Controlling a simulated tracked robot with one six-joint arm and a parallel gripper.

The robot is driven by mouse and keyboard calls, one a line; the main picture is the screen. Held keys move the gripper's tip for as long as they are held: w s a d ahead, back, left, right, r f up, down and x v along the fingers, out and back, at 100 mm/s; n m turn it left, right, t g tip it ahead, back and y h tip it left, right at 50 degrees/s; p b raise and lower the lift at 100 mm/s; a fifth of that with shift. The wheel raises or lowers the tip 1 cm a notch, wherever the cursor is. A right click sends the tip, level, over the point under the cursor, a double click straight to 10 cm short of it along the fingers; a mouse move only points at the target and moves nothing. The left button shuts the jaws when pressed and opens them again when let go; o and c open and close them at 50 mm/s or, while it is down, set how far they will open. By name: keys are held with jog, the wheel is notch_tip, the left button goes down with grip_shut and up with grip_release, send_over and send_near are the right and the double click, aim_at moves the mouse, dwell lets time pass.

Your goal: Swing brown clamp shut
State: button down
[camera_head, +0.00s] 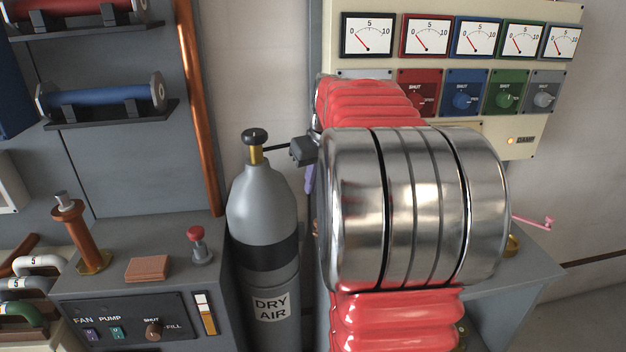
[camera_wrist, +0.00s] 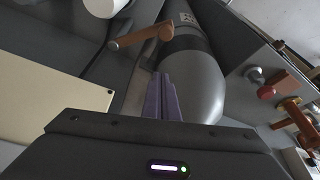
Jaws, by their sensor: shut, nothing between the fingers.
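A brown lever (camera_wrist: 138,37) with a knobbed end shows at the top of the wrist view, crossing in front of the grey gas cylinder (camera_wrist: 205,85). I take it to be the brown clamp; whether it is closed cannot be told. My gripper (camera_wrist: 162,76) shows purple fingers, shut and empty, pointing up towards the lever with a visible gap in the picture. In the head view a purple sliver of my gripper (camera_head: 310,179) shows beside the gas cylinder (camera_head: 263,205). My arm hides most of that area, and the clamp cannot be made out there.
The DRY AIR cylinder stands close to my gripper. A grey console (camera_head: 125,300) with a red button (camera_head: 196,240) and a brown post (camera_head: 78,235) stands left. A copper pipe (camera_head: 197,110) rises behind. A meter panel (camera_head: 455,80) is on the right wall.

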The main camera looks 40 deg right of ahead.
notch_tip(320, 180, down, 7)
jog(key=s, duration=0.1)
jog(key=shift+s+a+r, duration=0.2)
jog(key=shift+s+a, duration=0.05)
jog(key=shift+s, duration=0.1)
dwell(0.3)
dwell(0.5)
jog(key=shift+s, duration=0.1)
